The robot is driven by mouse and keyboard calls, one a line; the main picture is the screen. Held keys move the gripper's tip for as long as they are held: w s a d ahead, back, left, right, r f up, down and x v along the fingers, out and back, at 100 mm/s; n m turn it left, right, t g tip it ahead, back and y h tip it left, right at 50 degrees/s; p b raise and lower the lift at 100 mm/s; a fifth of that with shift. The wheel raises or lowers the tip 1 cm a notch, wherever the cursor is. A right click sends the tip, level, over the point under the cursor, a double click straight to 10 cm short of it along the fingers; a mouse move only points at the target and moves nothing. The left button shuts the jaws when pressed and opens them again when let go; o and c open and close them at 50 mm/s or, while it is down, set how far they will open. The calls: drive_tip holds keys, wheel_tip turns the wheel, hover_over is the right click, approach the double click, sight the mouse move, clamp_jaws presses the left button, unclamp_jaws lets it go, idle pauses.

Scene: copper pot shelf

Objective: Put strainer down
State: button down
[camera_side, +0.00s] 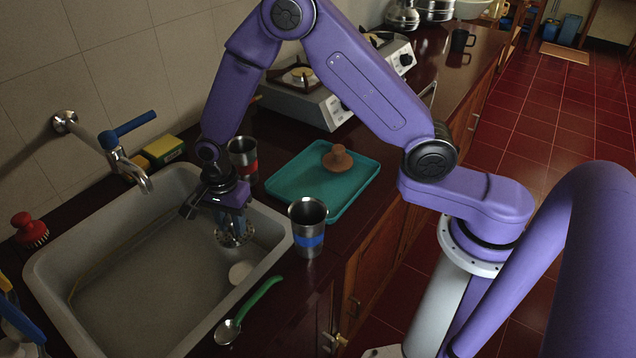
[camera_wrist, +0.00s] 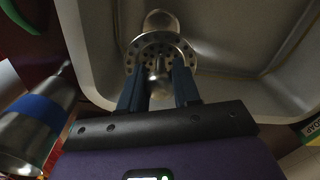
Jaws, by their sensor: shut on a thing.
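A metal sink strainer (camera_wrist: 150,44) with a ring of round holes is held by its central knob between the fingertips of my gripper (camera_wrist: 158,82), which is shut on it. In the side view, my gripper (camera_side: 232,213) points down inside the grey sink (camera_side: 130,300), near its right back corner, with the strainer (camera_side: 234,238) below it. A pale round drain-like spot (camera_side: 241,272) lies on the sink floor, nearer the front than the strainer. In the wrist view, the strainer partly covers a round shape (camera_wrist: 161,20). The strainer's exact height above the floor is unclear.
A steel cup with a blue band (camera_side: 308,232) and a cup with a red band (camera_side: 243,160) stand right of the sink. A teal tray (camera_side: 290,180) holds a brown lid-like object (camera_side: 338,160). A green-handled spoon (camera_side: 250,308) lies by the rim. A faucet (camera_side: 125,165) overhangs the sink.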

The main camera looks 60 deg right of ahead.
wheel_tip(320, 180, up, 14)
hover_over(310, 193)
drive_tip(key=shift+n, duration=0.4)
drive_tip(key=shift+f, duration=6.55)
drive_tip(key=shift+f, duration=0.1)
drive_tip(key=c, duration=0.8)
unclamp_jaws()
